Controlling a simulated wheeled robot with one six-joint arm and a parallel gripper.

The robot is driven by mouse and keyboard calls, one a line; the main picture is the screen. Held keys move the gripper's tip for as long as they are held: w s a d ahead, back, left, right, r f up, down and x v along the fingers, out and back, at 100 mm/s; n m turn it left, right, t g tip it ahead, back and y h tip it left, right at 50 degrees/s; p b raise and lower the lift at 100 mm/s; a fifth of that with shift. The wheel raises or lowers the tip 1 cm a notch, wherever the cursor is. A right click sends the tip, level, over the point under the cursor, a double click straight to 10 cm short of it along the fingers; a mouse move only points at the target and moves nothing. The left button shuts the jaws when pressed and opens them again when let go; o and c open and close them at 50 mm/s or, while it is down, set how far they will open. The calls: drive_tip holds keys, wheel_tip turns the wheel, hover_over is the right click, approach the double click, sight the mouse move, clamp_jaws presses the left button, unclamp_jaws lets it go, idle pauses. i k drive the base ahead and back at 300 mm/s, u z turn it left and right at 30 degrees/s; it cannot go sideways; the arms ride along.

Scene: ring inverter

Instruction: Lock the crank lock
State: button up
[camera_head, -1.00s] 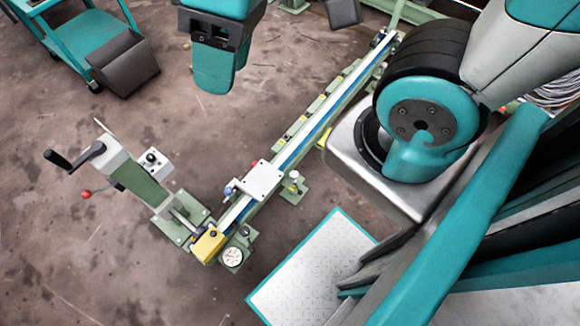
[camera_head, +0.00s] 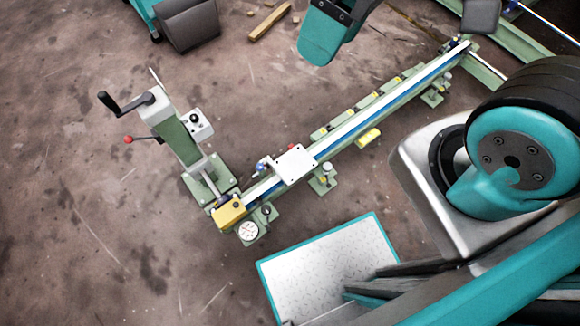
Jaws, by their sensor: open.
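The crank station (camera_head: 175,135) is a grey-green column at the left end of a long rail. A crank arm with a black handle (camera_head: 108,102) sticks out at its upper left. Below the crank, a thin lever with a red ball knob (camera_head: 128,140) points left from the column; it appears to be the crank lock. Whether it is locked cannot be told. A teal and black part of my arm hangs at the top, well apart from the crank.
The rail (camera_head: 370,110) runs to the upper right, with a white plate carriage (camera_head: 295,164) on it. A yellow block (camera_head: 229,210) and a round dial (camera_head: 248,231) are at its near end. A grey bin (camera_head: 188,25) stands at the top left. Floor left of the crank is clear.

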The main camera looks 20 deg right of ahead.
sight(128, 140)
drive_tip(key=z, duration=1.45)
drive_tip(key=k, duration=1)
drive_tip(key=u, duration=1.9)
drive_tip(key=i, duration=0.5)
drive_tip(key=u, duration=0.05)
